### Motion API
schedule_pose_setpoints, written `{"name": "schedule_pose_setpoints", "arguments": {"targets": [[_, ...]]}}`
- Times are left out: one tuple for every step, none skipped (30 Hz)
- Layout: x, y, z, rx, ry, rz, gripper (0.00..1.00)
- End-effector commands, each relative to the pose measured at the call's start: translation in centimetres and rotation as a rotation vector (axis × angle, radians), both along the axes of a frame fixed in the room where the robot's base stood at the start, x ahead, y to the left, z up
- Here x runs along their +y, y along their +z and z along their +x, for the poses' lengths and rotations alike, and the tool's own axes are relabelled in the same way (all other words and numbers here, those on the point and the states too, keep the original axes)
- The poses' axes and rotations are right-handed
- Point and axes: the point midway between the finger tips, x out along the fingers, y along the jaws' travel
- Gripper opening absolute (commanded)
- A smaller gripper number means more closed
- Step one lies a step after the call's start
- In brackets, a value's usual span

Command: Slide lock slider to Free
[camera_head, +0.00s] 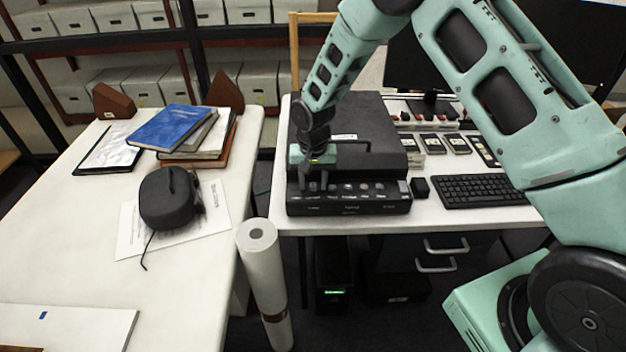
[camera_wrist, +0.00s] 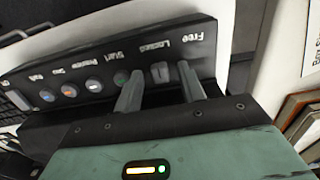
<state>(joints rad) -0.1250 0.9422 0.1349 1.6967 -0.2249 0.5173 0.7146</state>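The black scanner (camera_head: 355,205) stands on the right desk, its front control panel towards me. In the wrist view the panel (camera_wrist: 108,52) appears upside down, with the words Free and Locked near its right end. The small grey lock slider (camera_wrist: 160,72) sits by the word Locked; Free is to its right in this view. My gripper (camera_wrist: 160,76) is open, its two grey fingers apart on either side of the slider. Whether a finger touches the slider or panel is unclear. In the head view my gripper (camera_head: 314,184) is at the left part of the panel, and the slider cannot be made out.
A row of round buttons (camera_wrist: 93,86) runs along the panel beside the slider. A keyboard (camera_head: 483,190) and a small black block (camera_head: 420,187) are right of the scanner. The left table holds books (camera_head: 172,127), a dark rounded object (camera_head: 167,198) and papers. A white roll (camera_head: 263,275) stands between the desks.

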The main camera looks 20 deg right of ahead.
Motion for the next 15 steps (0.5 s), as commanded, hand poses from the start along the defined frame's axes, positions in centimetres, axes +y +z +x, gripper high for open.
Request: {"name": "schedule_pose_setpoints", "arguments": {"targets": [[0.0, 0.0, 0.0, 0.000, 0.000, 0.000, 0.40], [0.0, 0.0, 0.0, 0.000, 0.000, 0.000, 0.40], [0.0, 0.0, 0.0, 0.000, 0.000, 0.000, 0.32], [0.0, 0.0, 0.0, 0.000, 0.000, 0.000, 0.23], [0.0, 0.0, 0.0, 0.000, 0.000, 0.000, 0.15], [0.0, 0.0, 0.0, 0.000, 0.000, 0.000, 0.04], [0.0, 0.0, 0.0, 0.000, 0.000, 0.000, 0.00], [0.0, 0.0, 0.0, 0.000, 0.000, 0.000, 0.00], [0.0, 0.1, 0.0, 0.000, 0.000, 0.000, 0.00], [0.0, 0.0, 0.0, 0.000, 0.000, 0.000, 0.00], [0.1, 0.0, 0.0, 0.000, 0.000, 0.000, 0.00], [0.4, 0.0, 0.2, -0.001, 0.001, 0.000, 0.00], [0.9, -0.1, 0.3, -0.001, 0.003, 0.001, 0.00], [1.4, -0.1, 0.5, -0.002, 0.003, 0.000, 0.00], [2.1, -0.2, 0.7, -0.003, 0.002, 0.001, 0.00]]}}
